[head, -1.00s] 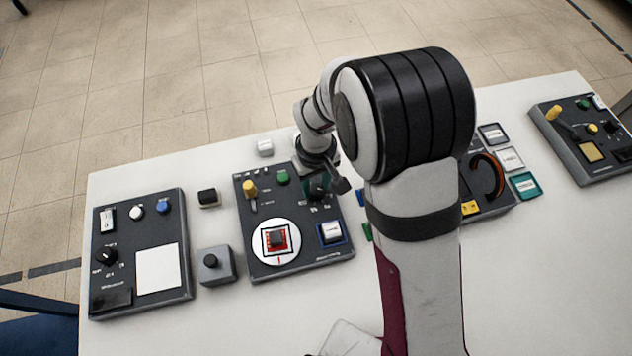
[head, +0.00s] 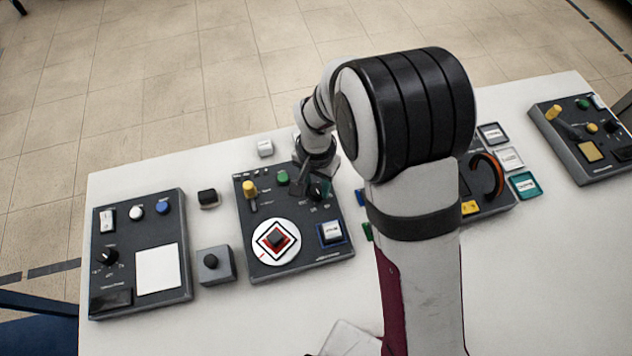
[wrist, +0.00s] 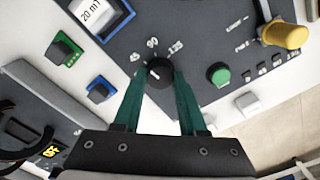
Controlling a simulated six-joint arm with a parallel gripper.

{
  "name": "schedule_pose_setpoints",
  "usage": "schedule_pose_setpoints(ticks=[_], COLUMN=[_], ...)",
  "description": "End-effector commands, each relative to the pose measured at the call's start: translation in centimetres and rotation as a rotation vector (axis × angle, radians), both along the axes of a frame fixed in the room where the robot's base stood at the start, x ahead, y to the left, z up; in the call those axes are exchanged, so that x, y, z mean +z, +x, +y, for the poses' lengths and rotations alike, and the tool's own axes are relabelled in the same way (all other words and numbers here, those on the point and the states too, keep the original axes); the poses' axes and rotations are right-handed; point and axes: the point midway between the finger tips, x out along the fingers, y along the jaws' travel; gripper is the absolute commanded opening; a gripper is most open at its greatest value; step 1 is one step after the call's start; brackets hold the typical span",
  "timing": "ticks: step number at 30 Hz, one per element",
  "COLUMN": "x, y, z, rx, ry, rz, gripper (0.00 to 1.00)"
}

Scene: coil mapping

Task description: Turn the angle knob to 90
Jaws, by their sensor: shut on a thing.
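The black angle knob (wrist: 159,73) sits on the dark middle panel, with the labels 45, 90 and 135 printed around it. A small white mark shows on the knob, but I cannot tell exactly which label it points to. My gripper (wrist: 160,84) has its green fingers shut on the knob, one on each side. In the head view the knob (head: 318,191) is partly covered by my gripper (head: 304,184).
The panel also has a yellow-handled lever (head: 249,188), a green button (head: 282,177) and a blue-framed display (head: 331,232), reading 20 mT in the wrist view. A grey box with a black knob (head: 210,262) stands left of it. Other panels stand at both sides.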

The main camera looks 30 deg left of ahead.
Motion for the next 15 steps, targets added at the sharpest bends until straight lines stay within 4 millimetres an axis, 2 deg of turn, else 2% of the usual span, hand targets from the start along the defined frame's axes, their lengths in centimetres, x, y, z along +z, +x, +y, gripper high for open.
schedule_pose_setpoints(ticks=[15], x=[0.10], y=[0.02], z=[-0.02], rx=[-0.414], ry=[0.001], rz=[-0.001], gripper=[0.00])
